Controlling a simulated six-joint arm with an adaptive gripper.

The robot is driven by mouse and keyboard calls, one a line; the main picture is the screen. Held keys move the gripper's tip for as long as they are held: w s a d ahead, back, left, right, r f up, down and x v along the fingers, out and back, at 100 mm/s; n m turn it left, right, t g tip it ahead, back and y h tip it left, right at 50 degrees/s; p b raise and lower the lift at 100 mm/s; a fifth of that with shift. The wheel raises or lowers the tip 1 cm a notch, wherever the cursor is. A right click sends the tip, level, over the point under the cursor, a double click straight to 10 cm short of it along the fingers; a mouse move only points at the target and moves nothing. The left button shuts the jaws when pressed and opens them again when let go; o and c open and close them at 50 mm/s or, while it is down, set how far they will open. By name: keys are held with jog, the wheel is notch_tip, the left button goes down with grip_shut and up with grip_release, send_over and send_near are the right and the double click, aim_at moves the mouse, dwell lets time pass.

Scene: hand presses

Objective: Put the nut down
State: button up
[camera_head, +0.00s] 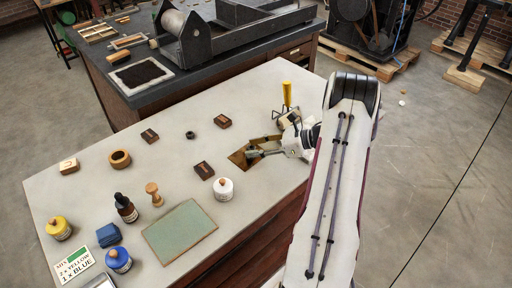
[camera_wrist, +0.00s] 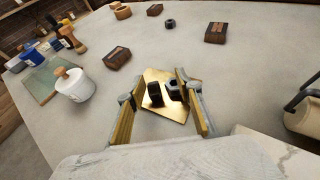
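A dark hex nut (camera_wrist: 174,90) is on or just over a shiny brass plate (camera_wrist: 178,111) in the wrist view, close to my right finger. A second dark shape beside it looks like its reflection in the plate. My gripper (camera_wrist: 155,92) has its two fingers wide apart, on either side of the plate, and is not closed on the nut. In the head view the brass plate (camera_head: 238,160) lies on the light bench, with my gripper (camera_head: 254,153) low over it. The nut cannot be made out there.
A small dark ring or nut (camera_head: 190,134) lies apart on the bench (camera_head: 115,220). Dark stamp blocks (camera_head: 204,170) and a white jar (camera_head: 223,189) stand near the plate. A yellow-handled tool (camera_head: 287,95) on a wire stand is behind my gripper.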

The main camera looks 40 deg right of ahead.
jog(key=shift+s+d+r, duration=0.15)
jog(key=shift+r, duration=0.15)
jog(key=v, duration=1.1)
jog(key=shift+s+d, duration=0.15)
jog(key=shift+s, duration=0.1)
jog(key=shift+w, duration=0.1)
